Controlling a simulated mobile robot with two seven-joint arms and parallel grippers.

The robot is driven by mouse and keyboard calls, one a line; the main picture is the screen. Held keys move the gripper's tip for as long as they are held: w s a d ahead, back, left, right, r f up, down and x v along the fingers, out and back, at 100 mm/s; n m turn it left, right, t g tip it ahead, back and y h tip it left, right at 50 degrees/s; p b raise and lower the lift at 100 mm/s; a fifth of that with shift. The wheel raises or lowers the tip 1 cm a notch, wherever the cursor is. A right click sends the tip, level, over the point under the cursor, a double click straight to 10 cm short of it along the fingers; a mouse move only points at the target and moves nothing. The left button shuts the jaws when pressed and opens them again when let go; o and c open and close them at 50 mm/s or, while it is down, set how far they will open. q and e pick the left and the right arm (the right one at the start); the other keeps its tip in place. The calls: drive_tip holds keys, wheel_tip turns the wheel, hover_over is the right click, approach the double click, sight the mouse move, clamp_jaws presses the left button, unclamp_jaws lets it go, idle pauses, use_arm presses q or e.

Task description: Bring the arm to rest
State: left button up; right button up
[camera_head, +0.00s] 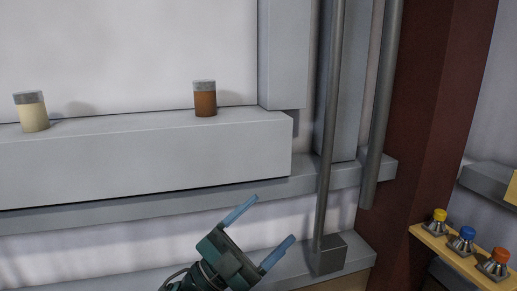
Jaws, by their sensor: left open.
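My left gripper (259,229) is at the bottom middle of the head view, pointing up and to the right. Its two blue fingers are spread apart with nothing between them. It is below and in front of the grey ledge, apart from the jars. A brown jar with a grey lid (205,103) stands upright on the ledge. A cream jar with a grey lid (33,115) stands on the ledge at the far left. My right gripper is not in view.
The long grey ledge (150,158) runs along the wall. Upright grey pipes (330,130) stand right of my gripper. A dark red column (428,120) is further right. A wooden board (430,238) there carries yellow, blue and orange knobs (467,234).

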use_arm(q)
drive_tip(key=s+a+f+n+t+y, duration=0.25)
drive_tip(key=a+f+n+y, duration=0.25)
drive_tip(key=f+n+y, duration=0.45)
drive_tip(key=s+a+f+n+t+y, duration=0.25)
drive_tip(key=a+f+n+y, duration=0.35)
drive_tip(key=f, duration=0.6)
drive_tip(key=s+a+f+n+g+y, duration=0.3)
drive_tip(key=s+f+g, duration=0.3)
drive_tip(key=s+f, duration=0.6)
drive_tip(key=shift+s+a+f+n, duration=0.3)
drive_tip(key=shift+a+f+n, duration=0.25)
drive_tip(key=shift+f, duration=0.25)
